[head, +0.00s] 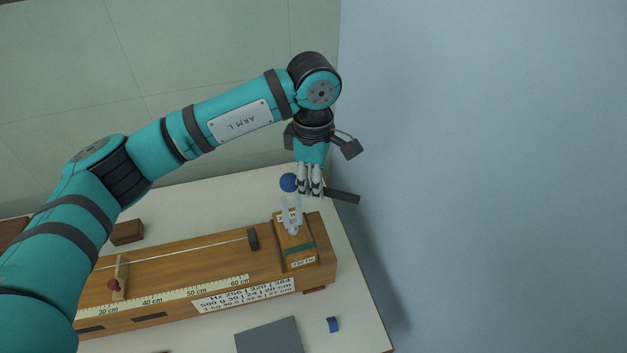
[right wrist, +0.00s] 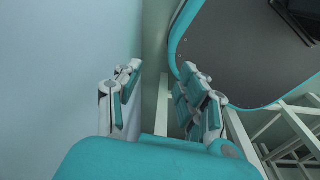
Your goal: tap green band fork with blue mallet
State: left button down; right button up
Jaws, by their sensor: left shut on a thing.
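My left gripper (head: 310,190) points down over the right end of the bench, shut on the blue mallet (head: 288,182). The mallet's round blue head sticks out to the left of the fingers and its dark handle to the right. The pale metal fork (head: 291,218) stands on a wooden box (head: 297,261) with a green band across it. The blue head appears just above the fork's tines in the picture; I cannot tell whether they touch. My right gripper (right wrist: 162,90) shows in the right wrist view with its fingers apart and nothing between them.
A long wooden instrument (head: 190,268) with a string, a centimetre scale and a printed label lies on the white table (head: 222,190). A grey square (head: 270,337) and a small blue piece (head: 333,325) lie in front. A brown block (head: 127,232) is behind. The wall (head: 480,150) rises at right.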

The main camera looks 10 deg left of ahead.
pick_arm(q)
notch_tip(320, 180, down, 3)
jog(key=shift+f+b, duration=0.1)
jog(key=shift+b, duration=1.05)
jog(key=shift+w+r, duration=0.1)
jog(key=shift+r, duration=0.25)
jog(key=shift+r+p, duration=0.45)
jog(key=shift+p, duration=0.05)
notch_tip(320, 180, up, 6)
jog(key=shift+f+p, duration=0.15)
jog(key=shift+p, duration=0.95)
jog(key=shift+r, duration=0.25)
pick_arm(e)
jog(key=shift+s+a, duration=0.35)
jog(key=shift+s, duration=0.55)
pick_arm(q)
jog(key=shift+f, duration=0.1)
pick_arm(e)
jog(key=shift+d, duration=0.15)
